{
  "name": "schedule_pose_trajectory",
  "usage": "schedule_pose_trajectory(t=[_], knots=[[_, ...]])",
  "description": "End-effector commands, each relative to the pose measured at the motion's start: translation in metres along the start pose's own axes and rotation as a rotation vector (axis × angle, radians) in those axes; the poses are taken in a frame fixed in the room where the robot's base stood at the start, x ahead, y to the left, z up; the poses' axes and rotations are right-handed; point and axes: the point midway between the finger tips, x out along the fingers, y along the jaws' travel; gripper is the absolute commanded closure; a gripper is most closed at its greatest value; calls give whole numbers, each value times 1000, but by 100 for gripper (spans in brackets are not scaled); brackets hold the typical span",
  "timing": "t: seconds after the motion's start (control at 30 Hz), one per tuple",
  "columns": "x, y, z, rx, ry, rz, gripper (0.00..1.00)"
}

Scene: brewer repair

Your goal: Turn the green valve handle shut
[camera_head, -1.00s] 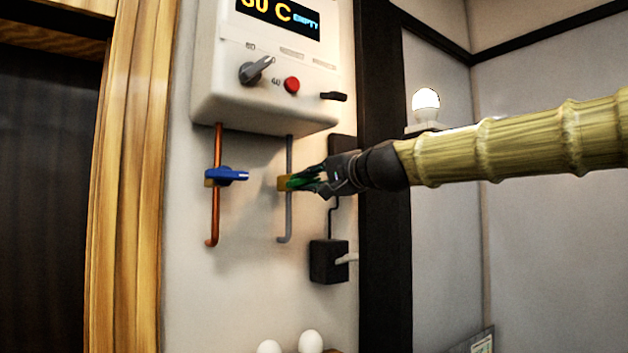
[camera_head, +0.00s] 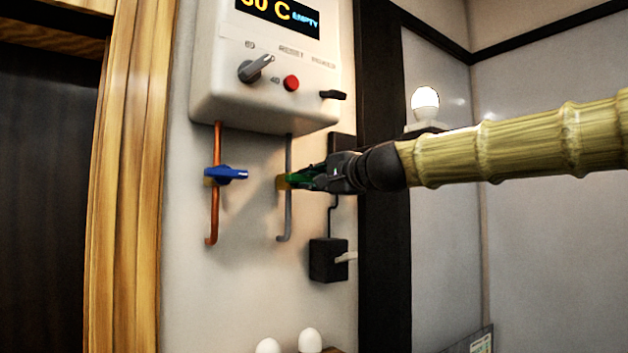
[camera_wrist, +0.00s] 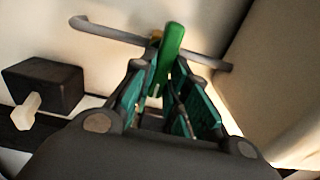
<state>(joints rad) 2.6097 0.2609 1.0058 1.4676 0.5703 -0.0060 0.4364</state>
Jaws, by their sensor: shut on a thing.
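The green valve handle (camera_wrist: 168,52) sits on a grey pipe (camera_head: 289,222) below the white brewer (camera_head: 222,75). In the head view only a little of its green (camera_head: 297,179) shows at my fingers, beside the brass valve body (camera_head: 283,182). My gripper (camera_head: 312,178) reaches in from the right and is shut on the handle. In the wrist view the handle stands between the two fingers, its far end sticking out beyond them. The handle points roughly sideways, away from the upright pipe. The fingers hide part of it.
A blue valve handle (camera_head: 227,175) sits on the copper pipe (camera_head: 214,220) to the left. A black box (camera_head: 329,260) with a pale plug is on the wall below my gripper. A lit bulb (camera_head: 425,103) stands behind my arm. White egg-shaped things (camera_head: 310,340) are at the bottom.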

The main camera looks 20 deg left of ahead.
Motion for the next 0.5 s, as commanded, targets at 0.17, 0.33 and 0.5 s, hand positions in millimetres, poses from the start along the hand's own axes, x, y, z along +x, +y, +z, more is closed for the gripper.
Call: schedule_pose_trajectory(t=[0.17, 0.33, 0.5], knots=[[0, 0, -1, 2, 1, -1, 71], [0, 0, 0, 1, 0, 0, 62], [0, 0, 0, 0, 0, 0, 62]])
